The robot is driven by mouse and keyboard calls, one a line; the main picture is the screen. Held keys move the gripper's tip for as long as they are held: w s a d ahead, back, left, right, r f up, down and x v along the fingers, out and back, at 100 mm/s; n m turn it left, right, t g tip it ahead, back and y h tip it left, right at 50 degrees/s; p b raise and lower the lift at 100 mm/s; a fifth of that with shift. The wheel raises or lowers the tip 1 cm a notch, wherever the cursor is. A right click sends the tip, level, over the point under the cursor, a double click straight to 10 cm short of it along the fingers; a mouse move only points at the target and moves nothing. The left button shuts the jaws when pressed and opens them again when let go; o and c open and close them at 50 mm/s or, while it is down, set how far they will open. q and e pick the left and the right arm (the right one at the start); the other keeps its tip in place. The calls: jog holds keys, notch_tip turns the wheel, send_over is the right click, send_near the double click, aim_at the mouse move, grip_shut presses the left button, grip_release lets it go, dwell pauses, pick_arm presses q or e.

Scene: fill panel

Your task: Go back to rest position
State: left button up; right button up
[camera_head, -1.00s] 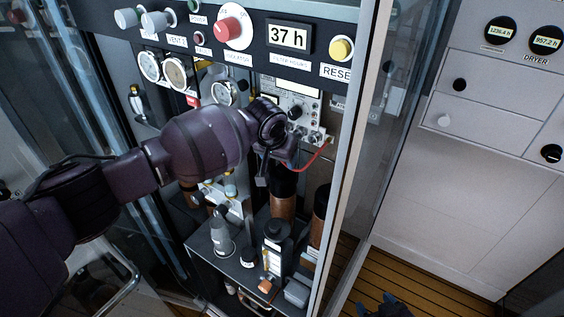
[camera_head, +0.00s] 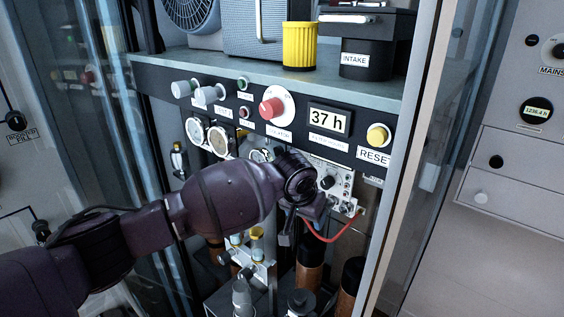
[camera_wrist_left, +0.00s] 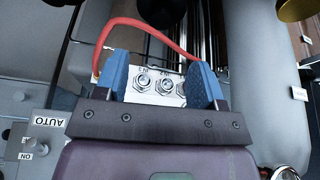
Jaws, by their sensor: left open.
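My left arm comes in from the left in the head view. Its gripper (camera_head: 309,212) is in front of the panel box (camera_head: 334,188) with knobs and fittings, and the wrist partly hides it. In the left wrist view, the two blue fingers of the gripper (camera_wrist_left: 160,82) stand apart with nothing clearly held between them. Metal threaded fittings (camera_wrist_left: 165,85) show beyond the gap. A red cable (camera_wrist_left: 150,27) arches past the fingers; in the head view the red cable (camera_head: 330,239) hangs beside the gripper. My right gripper does not show.
A control panel with a red knob (camera_head: 271,108), a 37 h display (camera_head: 329,121) and a yellow button (camera_head: 378,135) is above the arm. A yellow ribbed canister (camera_head: 299,46) stands on the shelf. A cabinet post (camera_head: 412,170) and glass are at right.

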pick_arm(q)
jog(key=s+a+f, duration=0.2)
jog(key=s+f, duration=0.1)
jog(key=s, duration=0.1)
jog(key=s+a+f+h, duration=0.1)
jog(key=s+a+f, duration=0.1)
jog(key=s+f, duration=0.1)
jog(key=s+a+f+h, duration=0.1)
jog(key=s+a+f, duration=0.1)
jog(key=s, duration=0.3)
jog(key=shift+s+f+g, duration=0.3)
jog(key=shift+s+f, duration=0.1)
jog(key=shift+f, duration=0.35)
jog(key=s+a+f+n+y, duration=0.2)
jog(key=s+a+n+y, duration=0.15)
jog(key=s+a, duration=1.1)
jog(key=s+a+f+n+y, duration=0.2)
jog(key=s+a+n, duration=0.2)
jog(key=s+a, duration=1.05)
jog(key=w+a+f+m+t, duration=0.1)
jog(key=w+a+f+t, duration=0.2)
jog(key=w+f+t, duration=0.5)
jog(key=shift+w+a+f+t, duration=0.2)
jog(key=shift+w+f+t, duration=0.2)
jog(key=shift+w+f, duration=1)
jog(key=shift+w+r+h, duration=0.1)
jog(key=shift+r+h, duration=0.05)
jog(key=shift+h, duration=0.1)
